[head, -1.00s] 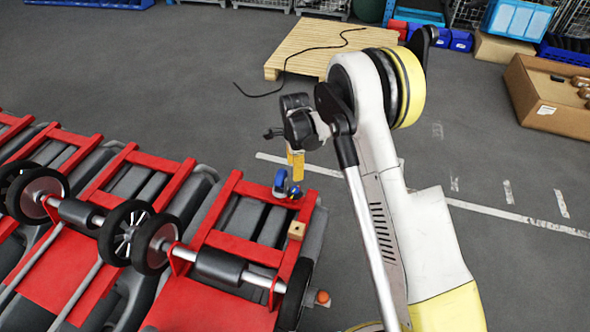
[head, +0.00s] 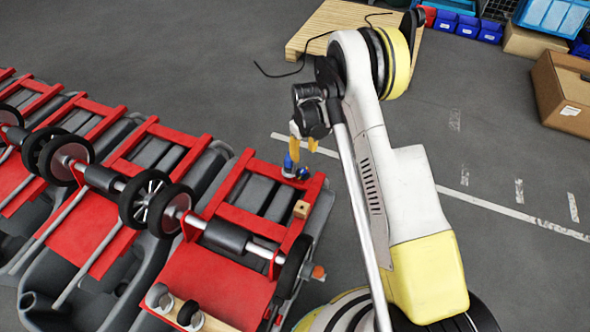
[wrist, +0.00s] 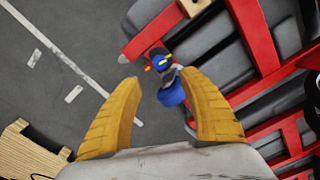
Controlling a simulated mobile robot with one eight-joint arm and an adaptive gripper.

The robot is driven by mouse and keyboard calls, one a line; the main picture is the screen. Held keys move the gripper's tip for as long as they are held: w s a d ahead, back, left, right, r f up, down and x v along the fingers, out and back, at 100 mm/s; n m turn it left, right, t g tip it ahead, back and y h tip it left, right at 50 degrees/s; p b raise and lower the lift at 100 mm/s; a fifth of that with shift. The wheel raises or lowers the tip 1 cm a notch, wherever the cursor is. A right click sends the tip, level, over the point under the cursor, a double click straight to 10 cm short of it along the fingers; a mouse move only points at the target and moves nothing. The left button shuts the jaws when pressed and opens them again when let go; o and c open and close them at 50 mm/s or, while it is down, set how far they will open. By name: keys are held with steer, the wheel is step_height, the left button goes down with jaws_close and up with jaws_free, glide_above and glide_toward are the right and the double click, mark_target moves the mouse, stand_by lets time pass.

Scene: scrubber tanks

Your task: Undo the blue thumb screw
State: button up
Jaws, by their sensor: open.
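The blue thumb screw (wrist: 172,93) shows in the wrist view as a round blue knob on a grey clamp-like fitting (wrist: 167,73). A smaller part with blue, yellow and red bits (wrist: 160,63) sits at the fitting's far end. In the head view the blue parts (head: 289,165) are at the top of the nearest red frame (head: 262,169). My gripper (wrist: 159,78) has two yellow fingers spread apart, with the knob between them in the picture, nearer the right finger. I cannot tell whether they touch. In the head view my gripper (head: 304,148) points down just above the fitting.
Several red-framed grey scrubber tanks with black wheels (head: 143,202) fill the left. A small wooden block (head: 301,209) sits on the nearest frame. A pallet (head: 325,30) and a cardboard box (head: 566,92) stand behind. The grey floor right of my arm is clear.

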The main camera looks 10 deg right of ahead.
mark_target(303, 170)
step_height(303, 170, down, 11)
steer(key=b, duration=0.4)
steer(key=shift+r, duration=0.1)
jaws_close()
